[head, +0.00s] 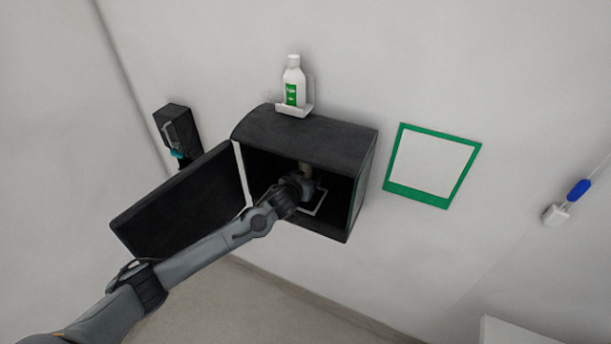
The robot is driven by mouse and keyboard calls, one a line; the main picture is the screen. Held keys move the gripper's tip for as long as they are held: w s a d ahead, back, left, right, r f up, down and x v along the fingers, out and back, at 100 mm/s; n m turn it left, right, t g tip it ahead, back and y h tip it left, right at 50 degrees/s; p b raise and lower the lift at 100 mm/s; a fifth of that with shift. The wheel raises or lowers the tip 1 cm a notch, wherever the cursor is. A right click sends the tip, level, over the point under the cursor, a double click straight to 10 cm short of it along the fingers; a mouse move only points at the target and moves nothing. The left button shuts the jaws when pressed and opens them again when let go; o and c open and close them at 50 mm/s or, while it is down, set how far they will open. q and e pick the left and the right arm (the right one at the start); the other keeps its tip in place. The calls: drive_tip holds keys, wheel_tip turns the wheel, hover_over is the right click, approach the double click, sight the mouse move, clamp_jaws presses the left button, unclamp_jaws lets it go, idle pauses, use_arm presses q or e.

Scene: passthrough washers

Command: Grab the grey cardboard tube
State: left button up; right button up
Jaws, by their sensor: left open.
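My left arm reaches in from the lower left, and my left gripper (305,178) is inside the open black wall cabinet (310,138). The gripper is small and dark against the interior, and its fingers are hard to make out; it is open. A small pale upright thing (306,168), perhaps the grey cardboard tube, shows just beyond the gripper, at its fingertips. Its lower part is hidden by the gripper, and I cannot tell whether they touch. My right gripper is not in view.
The cabinet door (180,205) hangs open to the left, behind my forearm. A white-framed square (316,203) lies on the cabinet floor. A white and green bottle (293,85) stands on a holder above. A green-framed panel (417,195) is on the wall at right.

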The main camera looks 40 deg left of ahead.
use_arm(q)
drive_tip(key=shift+w+a+f, duration=0.1)
drive_tip(key=shift+w+f, duration=0.1)
drive_tip(key=shift+w, duration=0.15)
drive_tip(key=shift+c, duration=0.2)
drive_tip(key=c, duration=1)
drive_tip(key=shift+r, duration=0.1)
